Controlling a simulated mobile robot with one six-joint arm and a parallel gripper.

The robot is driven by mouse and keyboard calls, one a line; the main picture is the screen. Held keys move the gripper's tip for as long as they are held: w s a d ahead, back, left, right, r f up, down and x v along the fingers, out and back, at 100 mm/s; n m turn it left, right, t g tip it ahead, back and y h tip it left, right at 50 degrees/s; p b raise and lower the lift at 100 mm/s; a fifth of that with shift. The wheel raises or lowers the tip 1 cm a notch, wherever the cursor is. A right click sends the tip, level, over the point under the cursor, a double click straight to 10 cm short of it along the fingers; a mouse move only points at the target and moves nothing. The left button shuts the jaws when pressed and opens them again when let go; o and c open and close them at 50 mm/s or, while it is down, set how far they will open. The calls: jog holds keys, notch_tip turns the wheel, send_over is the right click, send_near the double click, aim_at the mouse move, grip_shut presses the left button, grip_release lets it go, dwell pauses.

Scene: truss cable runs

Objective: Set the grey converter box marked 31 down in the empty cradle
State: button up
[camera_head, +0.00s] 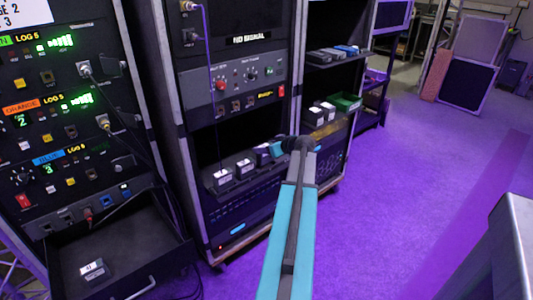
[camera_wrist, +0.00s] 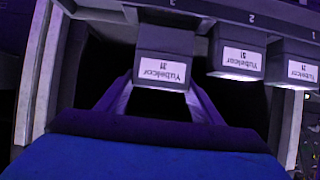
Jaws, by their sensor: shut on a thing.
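The grey converter box marked 31 (camera_wrist: 162,72) is between the fingers of my gripper (camera_wrist: 160,88) in the wrist view, its white label upside down. My gripper (camera_head: 272,152) is shut on it at the right end of a row of boxes in the middle rack. In the wrist view the box is at a dark ledge with numbered places (camera_wrist: 215,8). Its underside and the cradle beneath are hidden, so I cannot tell whether it rests there. In the head view my arm and gripper mostly cover it.
Two similar labelled boxes stand beside it, one close by (camera_wrist: 237,52) and one farther right (camera_wrist: 294,66); they also show in the head view (camera_head: 243,168) (camera_head: 219,180). Another box (camera_head: 94,270) lies in the open drawer (camera_head: 128,275) at left.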

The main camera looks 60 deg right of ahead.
jog(key=shift+f, duration=1.55)
jog(key=o, duration=1.3)
jog(key=shift+s+r, duration=0.1)
jog(key=shift+s, duration=0.05)
jog(key=b+v, duration=0.1)
jog(key=v, duration=1)
jog(key=shift+s+a+r, duration=0.2)
jog(key=shift+s, duration=0.05)
jog(key=shift+s, duration=0.1)
